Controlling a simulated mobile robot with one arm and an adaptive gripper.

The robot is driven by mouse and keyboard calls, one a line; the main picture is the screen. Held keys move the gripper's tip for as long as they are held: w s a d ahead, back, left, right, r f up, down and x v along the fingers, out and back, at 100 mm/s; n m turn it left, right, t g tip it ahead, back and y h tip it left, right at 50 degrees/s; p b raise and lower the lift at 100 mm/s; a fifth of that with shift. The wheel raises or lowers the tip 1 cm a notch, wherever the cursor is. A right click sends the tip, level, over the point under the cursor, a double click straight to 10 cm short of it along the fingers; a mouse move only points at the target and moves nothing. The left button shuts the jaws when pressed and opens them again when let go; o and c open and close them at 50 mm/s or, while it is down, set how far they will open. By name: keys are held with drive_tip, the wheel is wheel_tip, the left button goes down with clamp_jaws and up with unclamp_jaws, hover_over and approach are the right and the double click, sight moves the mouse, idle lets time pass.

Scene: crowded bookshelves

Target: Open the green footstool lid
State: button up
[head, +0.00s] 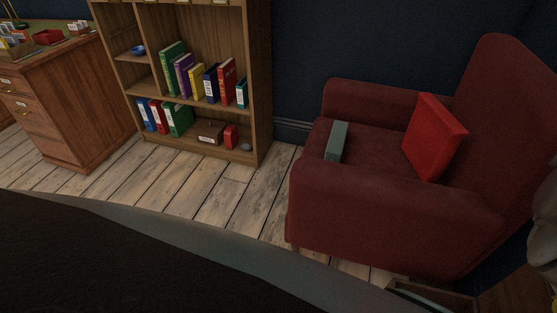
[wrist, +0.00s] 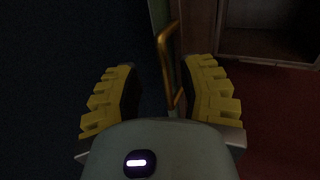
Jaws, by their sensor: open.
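In the wrist view my gripper (wrist: 163,66) is open, with one yellow ridged finger on each side of a brass handle (wrist: 164,50). I cannot tell whether either finger touches the handle. A narrow green strip (wrist: 158,12) shows behind the handle, and it may be the edge of the footstool lid. Right of it is an open wooden compartment (wrist: 268,42), dark inside. In the head view a wooden open-topped box (head: 440,297) shows partly at the bottom right. The lid's full shape and angle are hidden.
A red armchair (head: 390,205) holds a grey-green book (head: 337,142) and a red cushion (head: 434,137). A bookshelf (head: 262,80) with several books and binders stands against the wall. A wooden desk (head: 80,100) is at the left. Plank floor (head: 225,195) is clear between them.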

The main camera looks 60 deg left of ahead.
drive_tip(key=shift+a+v, duration=0.15)
drive_tip(key=shift+v, duration=1.25)
drive_tip(key=shift+a+v, duration=0.15)
drive_tip(key=shift+v, duration=1.25)
drive_tip(key=shift+f, duration=0.1)
